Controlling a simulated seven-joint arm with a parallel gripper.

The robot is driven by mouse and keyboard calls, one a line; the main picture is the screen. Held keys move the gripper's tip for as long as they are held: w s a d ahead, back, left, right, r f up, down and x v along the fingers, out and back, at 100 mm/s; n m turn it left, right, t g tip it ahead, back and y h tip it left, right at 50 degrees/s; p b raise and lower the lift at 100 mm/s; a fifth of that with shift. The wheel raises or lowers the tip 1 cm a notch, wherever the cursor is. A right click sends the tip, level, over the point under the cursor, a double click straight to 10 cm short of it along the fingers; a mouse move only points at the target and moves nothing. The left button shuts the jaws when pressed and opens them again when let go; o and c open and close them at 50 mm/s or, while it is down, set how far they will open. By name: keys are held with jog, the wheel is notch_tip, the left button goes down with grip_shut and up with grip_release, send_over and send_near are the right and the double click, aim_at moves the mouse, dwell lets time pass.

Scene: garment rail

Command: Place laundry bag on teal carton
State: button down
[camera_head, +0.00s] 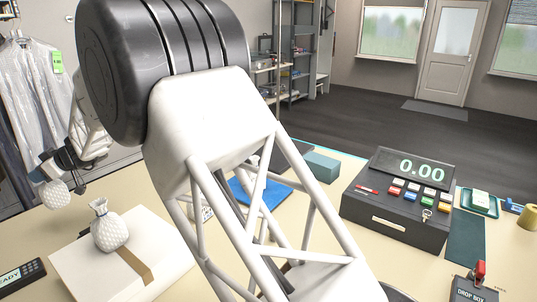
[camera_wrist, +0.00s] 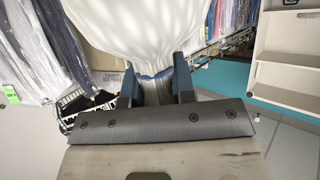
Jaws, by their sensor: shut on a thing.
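My gripper (camera_head: 62,172) is at the far left in the head view, off the table's left edge. In the wrist view its two blue fingers (camera_wrist: 156,88) are shut on the gathered neck of a white laundry bag (camera_wrist: 128,30). The held bag also shows in the head view as a small textured white lump (camera_head: 55,194) beside the fingers. A teal carton (camera_head: 320,167) stands on the table near the middle, behind my arm and left of the cash register. It is well to the right of my gripper.
Another white tied bag (camera_head: 108,230) sits on a white box (camera_head: 150,262) at the front left. A blue mat (camera_head: 262,190) lies partly behind my arm. The cash register (camera_head: 398,200) stands right of the carton. Covered garments (camera_head: 30,90) hang at the left.

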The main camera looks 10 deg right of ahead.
aim_at(45, 185)
notch_tip(45, 185, up, 8)
jog(key=w+d+m+t, duration=0.15)
jog(key=w+d, duration=0.35)
jog(key=d, duration=0.9)
jog(key=w+d+m+t, duration=0.15)
jog(key=w+d, duration=0.35)
jog(key=d, duration=0.9)
jog(key=w+d+m+t, duration=0.15)
jog(key=w+d, duration=0.45)
jog(key=d, duration=0.8)
jog(key=s+d+m+t+h, duration=0.1)
jog(key=s+d+m+t, duration=0.15)
jog(key=d, duration=1.35)
jog(key=s+d+m+t+h, duration=0.15)
jog(key=s+d, duration=0.25)
jog(key=d, duration=1.2)
jog(key=s+d+m+t+h, duration=0.1)
jog(key=s+d, duration=0.2)
jog(key=d, duration=1.3)
jog(key=shift+w+a+f, duration=0.1)
jog(key=shift+f, duration=1.2)
jog(key=shift+a+f, duration=0.1)
jog(key=shift+f, duration=1.2)
